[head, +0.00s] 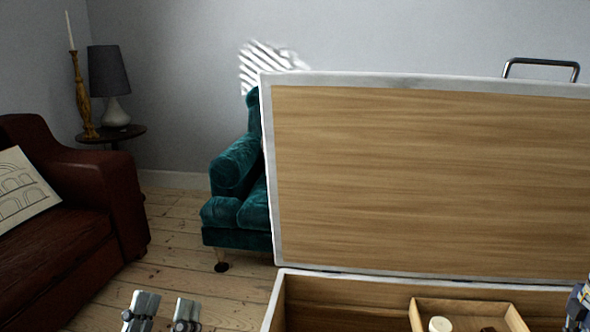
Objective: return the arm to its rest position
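My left gripper (163,313) shows at the bottom edge, left of the middle. Its two fingers stand apart with nothing visible between them, over the floorboards and to the left of the box. Part of my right gripper or arm (578,306) shows at the right edge by the box; it is cut off by the frame, so its fingers cannot be made out. Most of both arms is out of view.
A large wood-lined box has its lid (430,180) standing open. Inside, a small wooden tray (456,305) holds a pale round item (440,324). Behind are a teal armchair (238,170), a brown sofa (65,250) and a side table (125,132). Floor between is clear.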

